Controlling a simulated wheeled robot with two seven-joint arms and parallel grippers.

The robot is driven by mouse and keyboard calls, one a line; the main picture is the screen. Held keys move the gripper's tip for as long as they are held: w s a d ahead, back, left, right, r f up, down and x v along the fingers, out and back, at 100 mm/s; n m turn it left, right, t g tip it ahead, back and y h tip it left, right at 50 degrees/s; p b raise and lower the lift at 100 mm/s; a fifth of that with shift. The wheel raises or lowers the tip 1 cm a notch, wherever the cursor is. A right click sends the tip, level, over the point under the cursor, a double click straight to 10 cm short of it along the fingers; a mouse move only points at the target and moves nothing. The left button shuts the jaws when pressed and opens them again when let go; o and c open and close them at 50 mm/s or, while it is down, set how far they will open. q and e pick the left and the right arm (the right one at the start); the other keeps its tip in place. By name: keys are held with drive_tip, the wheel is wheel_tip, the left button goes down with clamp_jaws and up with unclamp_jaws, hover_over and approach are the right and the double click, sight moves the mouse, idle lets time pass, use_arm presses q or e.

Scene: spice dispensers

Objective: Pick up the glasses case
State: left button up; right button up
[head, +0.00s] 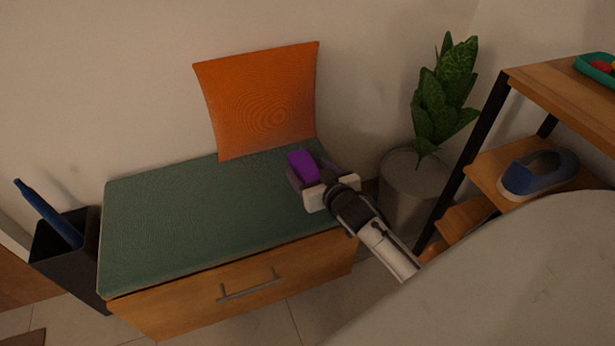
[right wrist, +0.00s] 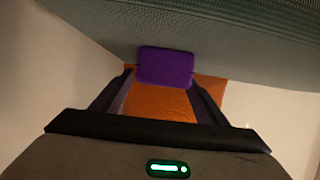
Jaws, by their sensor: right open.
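The glasses case is a small purple box (head: 303,166) at the right end of the green bench cushion (head: 190,220) in the head view. My right gripper (head: 306,178) is open at the case, with its fingers pointing toward it. In the right wrist view the purple case (right wrist: 165,67) shows beyond the open fingers, near the middle between their tips (right wrist: 163,78). I cannot tell whether either finger touches it. My left gripper is not in view.
An orange pillow (head: 262,100) leans on the wall behind the bench. A potted plant (head: 415,185) and a wooden shelf (head: 560,95) with a blue shoe (head: 538,174) stand right. A dark bin (head: 72,250) holding a blue umbrella (head: 48,212) stands left. The cushion's left part is clear.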

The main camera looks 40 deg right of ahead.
drive_tip(key=shift+x, duration=0.95)
drive_tip(key=shift+c, duration=0.3)
drive_tip(key=c, duration=1.1)
drive_tip(key=shift+r, duration=0.1)
